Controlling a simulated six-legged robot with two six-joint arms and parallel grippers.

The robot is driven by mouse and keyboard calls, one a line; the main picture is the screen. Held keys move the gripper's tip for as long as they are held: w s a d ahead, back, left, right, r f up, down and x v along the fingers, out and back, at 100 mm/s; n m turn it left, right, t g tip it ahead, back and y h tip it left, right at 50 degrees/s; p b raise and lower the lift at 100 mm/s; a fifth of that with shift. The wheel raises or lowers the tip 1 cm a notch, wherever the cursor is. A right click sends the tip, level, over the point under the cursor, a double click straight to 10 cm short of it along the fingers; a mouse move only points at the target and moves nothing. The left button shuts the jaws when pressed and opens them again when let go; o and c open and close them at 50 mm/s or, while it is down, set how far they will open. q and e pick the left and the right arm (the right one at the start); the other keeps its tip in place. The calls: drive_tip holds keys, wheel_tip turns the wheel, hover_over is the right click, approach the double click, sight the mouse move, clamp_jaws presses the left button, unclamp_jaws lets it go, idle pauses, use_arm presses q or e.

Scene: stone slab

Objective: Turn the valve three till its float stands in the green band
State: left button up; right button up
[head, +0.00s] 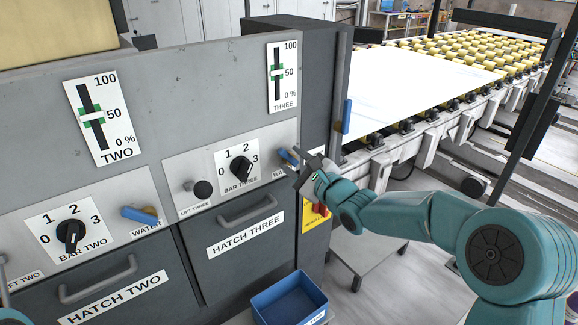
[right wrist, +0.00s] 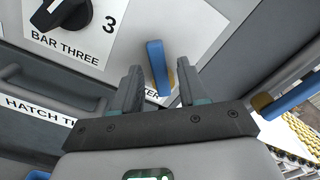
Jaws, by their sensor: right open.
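The valve three is a blue lever (head: 288,157) on the right of panel three, above a partly hidden label. In the right wrist view, the lever (right wrist: 157,66) stands out from the panel between the two fingers. My right gripper (head: 306,170) is open at the lever, with a finger on each side; I cannot tell whether either touches it. It also shows in the right wrist view (right wrist: 160,78). Gauge three (head: 291,97) has a vertical black slot, green marks near 50 and a small pale float (head: 277,72) that appears level with them. My left gripper is not in view.
The knob bar three (head: 242,168) and the dark knob lift three (head: 202,188) sit left of the lever. The hatch three handle (head: 246,208) protrudes below. Gauge two (head: 99,116) and another blue lever (head: 139,215) are further left. A blue bin (head: 290,300) stands below.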

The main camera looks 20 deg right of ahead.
drive_tip(key=shift+s+d+f, duration=0.1)
drive_tip(key=shift+s+d, duration=0.1)
drive_tip(key=shift+s, duration=0.45)
drive_tip(key=b+v, duration=0.4)
drive_tip(key=v, duration=1.4)
drive_tip(key=s+a+f+g+b, duration=0.1)
drive_tip(key=a+f+g, duration=0.25)
drive_tip(key=f, duration=0.75)
drive_tip(key=s+a+f+n+g, duration=0.15)
drive_tip(key=a+f, duration=0.35)
drive_tip(key=f, duration=0.7)
drive_tip(key=s+a+f+g+b, duration=0.1)
drive_tip(key=a+f+g, duration=0.3)
drive_tip(key=f, duration=0.7)
drive_tip(key=s+a+f+n+g+h, duration=0.1)
drive_tip(key=s+f+n+g+h, duration=0.1)
drive_tip(key=s+f+n+g, duration=0.5)
drive_tip(key=s+f+n, duration=0.6)
drive_tip(key=s+n, duration=0.3)
drive_tip(key=n, duration=0.4)
drive_tip(key=shift+s+a+f+g, duration=0.2)
drive_tip(key=shift+s+f+g, duration=0.1)
drive_tip(key=shift+f, duration=0.1)
